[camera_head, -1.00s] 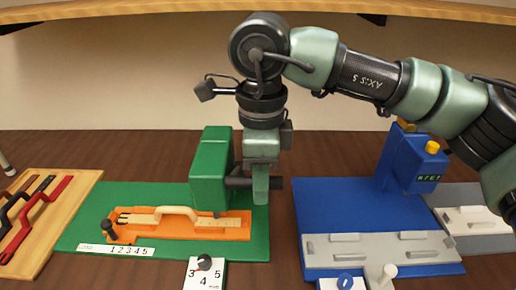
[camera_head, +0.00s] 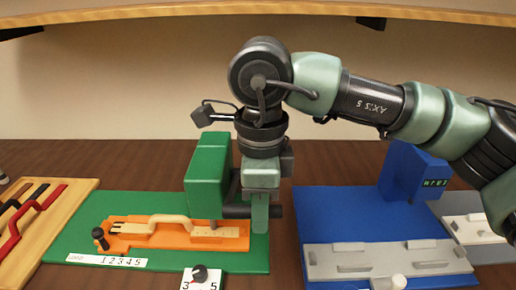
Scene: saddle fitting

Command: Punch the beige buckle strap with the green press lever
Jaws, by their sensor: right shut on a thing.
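The beige buckle strap (camera_head: 170,222) lies in the orange holder (camera_head: 128,242) on the green base, with a raised loop at its middle. Its right end is under the green press (camera_head: 207,170), where a short punch pin comes down close to the strap; I cannot tell whether it has gone through. My right gripper (camera_head: 260,212) points down at the press's right side, shut on the dark press lever (camera_head: 236,211). The gripper hides the lever's end. My left gripper is out of view.
A wooden rack (camera_head: 52,225) with black, brown and red straps stands at left. A numbered dial (camera_head: 199,273) and a number strip (camera_head: 107,262) are in front. A blue press station (camera_head: 325,215) with a grey holder (camera_head: 345,262) stands at right.

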